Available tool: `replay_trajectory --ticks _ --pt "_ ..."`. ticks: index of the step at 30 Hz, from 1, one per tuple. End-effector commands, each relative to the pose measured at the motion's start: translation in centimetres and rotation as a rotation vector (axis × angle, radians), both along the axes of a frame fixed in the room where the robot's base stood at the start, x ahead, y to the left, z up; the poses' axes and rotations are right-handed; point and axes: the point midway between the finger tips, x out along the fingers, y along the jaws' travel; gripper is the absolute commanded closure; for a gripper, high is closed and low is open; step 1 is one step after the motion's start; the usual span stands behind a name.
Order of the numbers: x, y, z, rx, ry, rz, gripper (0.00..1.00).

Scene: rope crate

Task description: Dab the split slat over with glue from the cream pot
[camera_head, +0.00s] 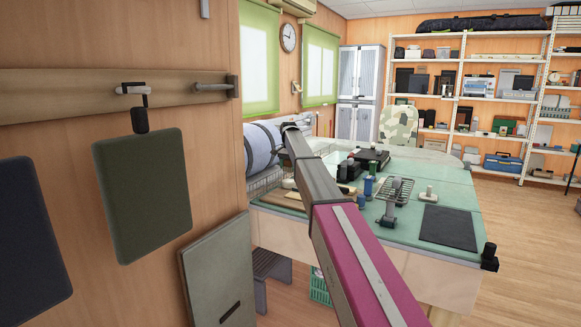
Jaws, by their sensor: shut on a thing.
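I cannot make out my gripper. My arm rises from the lower right over the workbench, and its far end is by a pale blue roll (262,146) at the bench's left; anything beyond that end is hidden. A small cream-white item (428,194) stands on the green bench top (400,233) right of the wire rack; I cannot tell whether it is the glue pot. I cannot pick out the split slat or a crate for certain. A tan flat piece (284,205) lies at the bench's left, partly hidden by my arm.
Several small tools and blue cylinders (368,186) stand mid-bench. A wire rack (398,188) and a dark mat (448,227) lie to the right. A wooden wall with hanging dark panels (143,193) is close on the left. Open floor (520,240) lies right of the bench.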

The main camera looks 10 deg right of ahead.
Motion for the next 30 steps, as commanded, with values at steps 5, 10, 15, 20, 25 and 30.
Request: replay_trajectory --ticks 5,10,15,20,25,30 --pt "0.0 0.0 -0.4 0.000 0.000 0.000 0.62" --pt "0.0 0.0 -1.4 0.000 0.000 0.000 0.62" --pt "0.0 0.0 -2.9 0.000 0.001 0.000 0.62" --pt "0.0 0.0 -4.0 0.000 0.000 0.000 0.62" --pt "0.0 0.0 -4.4 0.000 0.000 0.000 0.62" --pt "0.0 0.0 -4.4 0.000 0.000 0.000 0.62"
